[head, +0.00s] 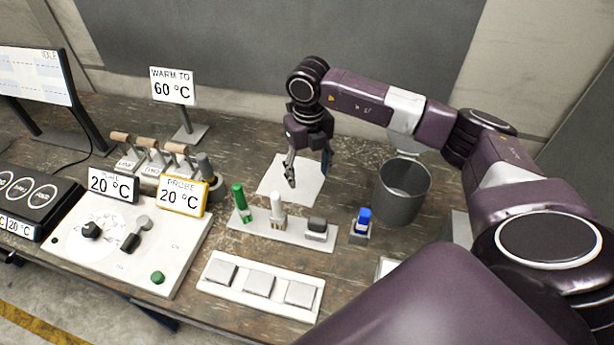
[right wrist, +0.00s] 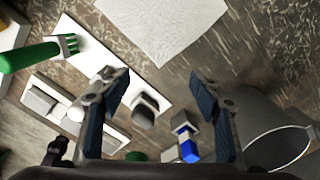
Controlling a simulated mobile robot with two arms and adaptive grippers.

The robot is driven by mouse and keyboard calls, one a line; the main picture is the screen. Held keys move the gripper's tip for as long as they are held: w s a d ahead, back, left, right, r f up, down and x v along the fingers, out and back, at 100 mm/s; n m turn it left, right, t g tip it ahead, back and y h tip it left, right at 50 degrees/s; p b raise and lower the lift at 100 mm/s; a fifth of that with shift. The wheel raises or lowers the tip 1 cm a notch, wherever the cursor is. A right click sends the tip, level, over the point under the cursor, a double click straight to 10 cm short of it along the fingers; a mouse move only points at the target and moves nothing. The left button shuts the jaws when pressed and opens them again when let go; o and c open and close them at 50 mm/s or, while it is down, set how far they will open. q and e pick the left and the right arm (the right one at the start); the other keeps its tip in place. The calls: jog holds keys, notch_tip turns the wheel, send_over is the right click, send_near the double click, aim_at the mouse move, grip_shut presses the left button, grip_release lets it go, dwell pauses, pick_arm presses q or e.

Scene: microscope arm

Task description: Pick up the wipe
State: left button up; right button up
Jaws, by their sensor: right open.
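The wipe, a flat white square sheet (head: 306,189), lies on the wooden bench behind the white rack in the head view. It also shows at the top of the right wrist view (right wrist: 165,28). My right gripper (head: 308,172) points down above the sheet, with its fingers apart. In the right wrist view the open fingers (right wrist: 160,80) have nothing between them, and the sheet lies beyond the tips, not touching them. My left gripper is not in view.
A white rack (head: 262,234) with green, white and dark tools stands in front of the sheet. A blue-capped item (head: 363,220) and a grey bin (head: 402,195) stand to the right. A probe sign (head: 182,196) and wooden-handled tools (head: 150,152) are left. Bench behind the sheet is clear.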

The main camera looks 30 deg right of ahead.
aim_at(308, 204)
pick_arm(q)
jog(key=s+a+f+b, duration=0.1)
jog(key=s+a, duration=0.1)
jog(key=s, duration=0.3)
pick_arm(e)
notch_tip(308, 204, down, 8)
jog(key=b, duration=0.4)
jog(key=shift+f+b, duration=0.2)
jog(key=shift+b, duration=0.15)
jog(key=shift+f, duration=0.35)
jog(key=shift+f+b, duration=0.2)
jog(key=shift+b, duration=0.2)
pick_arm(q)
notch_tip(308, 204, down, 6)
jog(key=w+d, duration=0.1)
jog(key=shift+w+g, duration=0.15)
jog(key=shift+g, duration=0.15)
pick_arm(e)
jog(key=shift+f, duration=0.15)
jog(key=shift+f, duration=0.15)
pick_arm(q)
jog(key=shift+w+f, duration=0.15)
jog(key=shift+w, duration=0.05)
pick_arm(e)
jog(key=shift+s+a+f, duration=0.15)
jog(key=shift+s, duration=0.1)
jog(key=c, duration=1.5)
